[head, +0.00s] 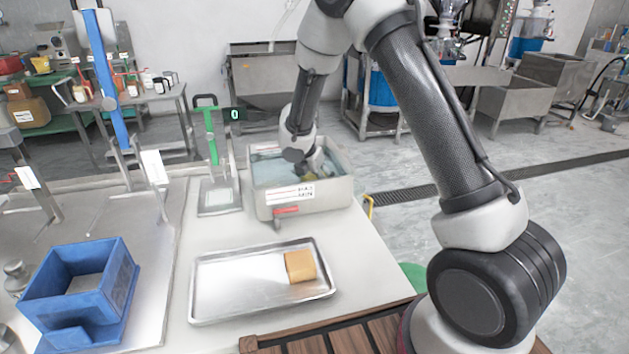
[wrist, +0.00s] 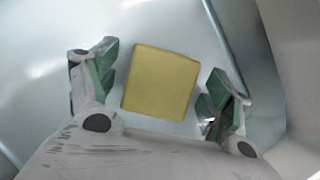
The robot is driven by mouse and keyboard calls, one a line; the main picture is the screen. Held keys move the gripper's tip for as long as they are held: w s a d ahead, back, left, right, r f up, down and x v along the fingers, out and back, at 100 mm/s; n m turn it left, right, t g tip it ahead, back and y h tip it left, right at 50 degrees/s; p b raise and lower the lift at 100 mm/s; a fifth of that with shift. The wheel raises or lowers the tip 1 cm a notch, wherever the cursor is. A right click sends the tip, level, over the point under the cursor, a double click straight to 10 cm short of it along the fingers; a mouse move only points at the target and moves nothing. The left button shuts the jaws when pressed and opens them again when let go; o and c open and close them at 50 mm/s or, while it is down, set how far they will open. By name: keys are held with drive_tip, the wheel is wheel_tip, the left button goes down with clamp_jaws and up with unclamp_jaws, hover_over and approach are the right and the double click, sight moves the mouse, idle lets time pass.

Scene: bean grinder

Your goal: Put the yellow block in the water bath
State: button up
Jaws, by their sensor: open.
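The water bath (head: 334,192) is an open grey metal box at the back of the white table. My gripper (head: 316,160) reaches down inside it; its fingertips are hidden in the head view. In the wrist view, my gripper (wrist: 160,85) is open, with a finger on each side of a yellow block (wrist: 160,82). Gaps show between the block and both fingers. The block lies on the pale bath floor, near a wall at the right of the picture. The head view does not clearly show this block.
A metal tray (head: 235,290) in front of the bath holds an orange-tan block (head: 300,267). A green-handled stand (head: 211,140) is left of the bath. A blue bin (head: 80,285) stands at the front left. A small red-handled tap (head: 284,211) juts from the bath's front.

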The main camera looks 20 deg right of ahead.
drive_tip(key=shift+r, duration=0.1)
drive_tip(key=v, duration=1.1)
drive_tip(key=s+d+r+m, duration=0.5)
drive_tip(key=d+r+m, duration=0.15)
drive_tip(key=r, duration=0.25)
drive_tip(key=s+d+r+m+y, duration=0.1)
drive_tip(key=s+d+r+m, duration=0.25)
drive_tip(key=s, duration=0.25)
drive_tip(key=s+d+r+m, duration=0.2)
drive_tip(key=s+d+m, duration=0.1)
drive_tip(key=s+m, duration=0.25)
drive_tip(key=s+d+r+m+y, duration=0.1)
drive_tip(key=s+d+r+m, duration=0.25)
drive_tip(key=s, duration=0.35)
drive_tip(key=s+m+t+y, duration=0.1)
drive_tip(key=s+m, duration=0.7)
drive_tip(key=s, duration=0.3)
drive_tip(key=shift+d+f, duration=0.4)
drive_tip(key=shift+f, duration=0.1)
